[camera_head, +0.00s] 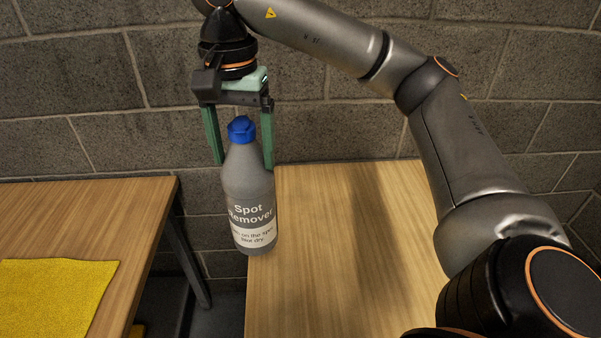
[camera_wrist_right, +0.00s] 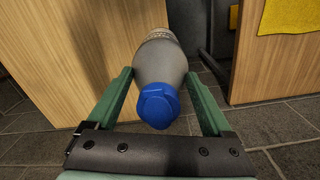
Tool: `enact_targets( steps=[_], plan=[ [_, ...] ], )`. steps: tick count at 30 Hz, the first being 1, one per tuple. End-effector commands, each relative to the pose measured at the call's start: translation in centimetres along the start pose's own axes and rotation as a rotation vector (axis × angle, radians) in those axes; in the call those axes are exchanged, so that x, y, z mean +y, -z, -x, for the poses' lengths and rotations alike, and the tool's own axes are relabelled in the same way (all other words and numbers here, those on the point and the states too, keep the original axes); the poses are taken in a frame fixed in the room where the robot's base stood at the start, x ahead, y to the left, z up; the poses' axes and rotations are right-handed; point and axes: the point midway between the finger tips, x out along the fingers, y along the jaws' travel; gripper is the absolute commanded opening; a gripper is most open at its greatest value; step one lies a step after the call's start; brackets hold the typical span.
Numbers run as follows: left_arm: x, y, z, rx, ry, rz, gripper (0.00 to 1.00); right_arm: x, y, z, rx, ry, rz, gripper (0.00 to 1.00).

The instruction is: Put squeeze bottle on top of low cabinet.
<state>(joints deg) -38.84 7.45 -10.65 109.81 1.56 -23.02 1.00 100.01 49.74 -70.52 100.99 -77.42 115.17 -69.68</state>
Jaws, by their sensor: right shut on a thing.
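The squeeze bottle (camera_head: 248,185) is grey with a blue cap and a "Spot Remover" label. It hangs upright, slightly tilted, between the green fingers of my right gripper (camera_head: 241,160), which is shut on it. In the right wrist view the bottle (camera_wrist_right: 161,68) shows cap first between both fingers of the gripper (camera_wrist_right: 160,88). The bottle appears at the left edge of the right wooden top (camera_head: 330,230), over or beside the gap. I cannot tell which wooden piece is the low cabinet. My left gripper is not in view.
A second wooden table (camera_head: 90,215) stands at the left with a yellow cloth (camera_head: 55,295) on it. A gap with a dark leg separates the two wooden tops. A grey block wall (camera_head: 330,130) runs behind. The right top looks clear beside my right arm.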

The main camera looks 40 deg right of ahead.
Motion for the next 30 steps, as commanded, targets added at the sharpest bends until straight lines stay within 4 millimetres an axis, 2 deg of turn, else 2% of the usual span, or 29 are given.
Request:
enact_targets(
  steps=[6,12,16,25,30],
  plan=[
    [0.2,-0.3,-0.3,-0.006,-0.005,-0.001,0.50,2.6,3.6,-2.0,-0.001,0.001,-0.006,0.00],
    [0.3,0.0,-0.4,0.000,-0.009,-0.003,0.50,4.3,5.9,-4.9,0.000,0.000,-0.003,0.00],
    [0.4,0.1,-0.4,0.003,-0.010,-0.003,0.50,5.0,6.9,-6.4,0.001,-0.001,-0.002,0.00],
    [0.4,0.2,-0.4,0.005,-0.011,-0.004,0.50,5.9,8.2,-8.3,0.001,0.001,-0.002,0.00],
    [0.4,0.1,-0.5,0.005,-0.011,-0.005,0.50,5.8,8.1,-10.4,0.000,0.000,-0.001,0.00]
  ],
)
